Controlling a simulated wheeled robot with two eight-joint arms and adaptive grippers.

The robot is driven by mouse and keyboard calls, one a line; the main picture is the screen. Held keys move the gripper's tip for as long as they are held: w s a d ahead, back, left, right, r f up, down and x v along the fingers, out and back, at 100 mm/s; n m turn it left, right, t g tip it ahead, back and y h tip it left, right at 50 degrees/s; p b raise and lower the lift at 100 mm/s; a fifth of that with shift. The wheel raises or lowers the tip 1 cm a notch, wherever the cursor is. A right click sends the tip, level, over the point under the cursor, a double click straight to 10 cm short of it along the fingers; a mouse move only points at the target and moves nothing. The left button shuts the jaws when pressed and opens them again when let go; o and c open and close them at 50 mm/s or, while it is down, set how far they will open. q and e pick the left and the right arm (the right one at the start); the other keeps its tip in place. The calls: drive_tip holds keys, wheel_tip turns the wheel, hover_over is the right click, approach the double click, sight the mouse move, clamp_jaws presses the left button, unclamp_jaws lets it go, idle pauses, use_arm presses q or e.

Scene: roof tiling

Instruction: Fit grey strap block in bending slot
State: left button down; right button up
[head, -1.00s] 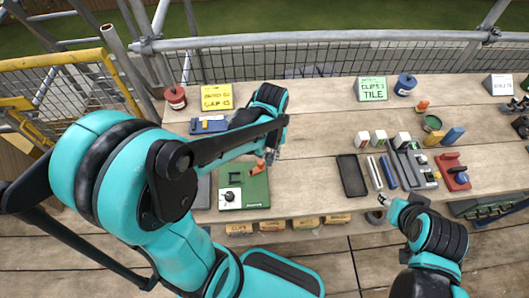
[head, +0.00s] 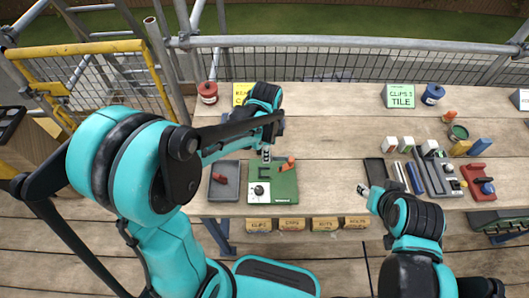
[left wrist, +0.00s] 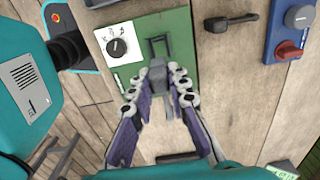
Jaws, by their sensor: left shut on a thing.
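The grey strap block (left wrist: 157,75) shows between my left fingertips in the left wrist view. My left gripper (left wrist: 161,84) is shut on it, just above the green board. In the head view my left gripper (head: 266,155) hangs over the back part of the green board (head: 287,190). The board carries a black bracket-like bending slot (head: 264,172), a white dial plate (head: 260,190) and an orange lever (head: 287,163). In the left wrist view the black slot frame (left wrist: 159,45) lies right at the block; I cannot tell whether they touch. My right gripper (head: 365,193) is low over the bench; its fingers are too small to judge.
A grey tray (head: 224,193) lies left of the board. A dark tray (head: 376,170), coloured bars and a red tool (head: 478,180) lie to the right. Spools and sign blocks stand at the back. The bench between the board and the dark tray is clear.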

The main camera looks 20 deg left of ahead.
use_arm(q)
drive_tip(key=shift+f+b, duration=2.8)
drive_tip(key=shift+f, duration=0.9)
drive_tip(key=shift+f+b, duration=0.5)
drive_tip(key=c, duration=1.4)
unclamp_jaws()
drive_tip(key=shift+o, duration=0.2)
drive_tip(key=shift+r+p, duration=2.8)
drive_tip(key=shift+r, duration=0.8)
